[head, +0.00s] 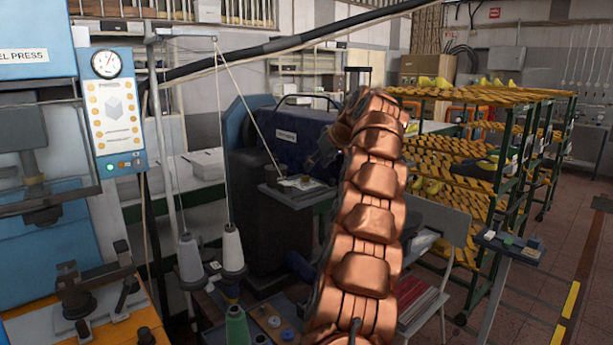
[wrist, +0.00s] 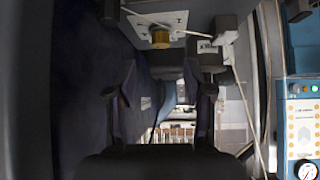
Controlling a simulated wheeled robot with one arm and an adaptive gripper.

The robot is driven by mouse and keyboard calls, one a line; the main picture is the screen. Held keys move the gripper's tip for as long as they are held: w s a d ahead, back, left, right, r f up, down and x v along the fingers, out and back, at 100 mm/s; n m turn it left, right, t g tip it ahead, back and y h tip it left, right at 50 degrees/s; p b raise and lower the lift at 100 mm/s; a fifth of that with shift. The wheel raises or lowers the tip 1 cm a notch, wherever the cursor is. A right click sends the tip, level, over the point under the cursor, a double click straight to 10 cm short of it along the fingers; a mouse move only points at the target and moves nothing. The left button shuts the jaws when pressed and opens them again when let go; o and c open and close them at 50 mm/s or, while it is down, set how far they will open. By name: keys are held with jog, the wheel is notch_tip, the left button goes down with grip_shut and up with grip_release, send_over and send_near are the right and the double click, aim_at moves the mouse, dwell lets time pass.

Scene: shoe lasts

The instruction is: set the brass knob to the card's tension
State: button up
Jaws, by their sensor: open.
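The brass knob (wrist: 160,38) shows in the wrist view, just beyond and between my fingertips. It sits on a pale plate (wrist: 178,22) with dark marks that are too small to read. A small white label (wrist: 204,45) is beside it; I cannot tell whether this is the card. In the head view, a pale plate (head: 303,184) lies on a grey ledge in front of the dark blue machine (head: 290,135). My gripper (wrist: 160,68) is open and empty, with a finger on each side and no visible contact with the knob. In the head view my arm partly hides the area.
A thread (head: 245,110) slants from a thin stand down toward the ledge. Thread cones (head: 233,250) stand at the lower left. A blue press (head: 40,190) with a gauge panel is at the left. Green racks (head: 490,150) stand right, with open floor beyond.

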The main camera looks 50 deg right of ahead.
aim_at(306, 176)
jog(key=shift+p+x, duration=1.1)
jog(key=shift+x, duration=2.6)
grip_shut()
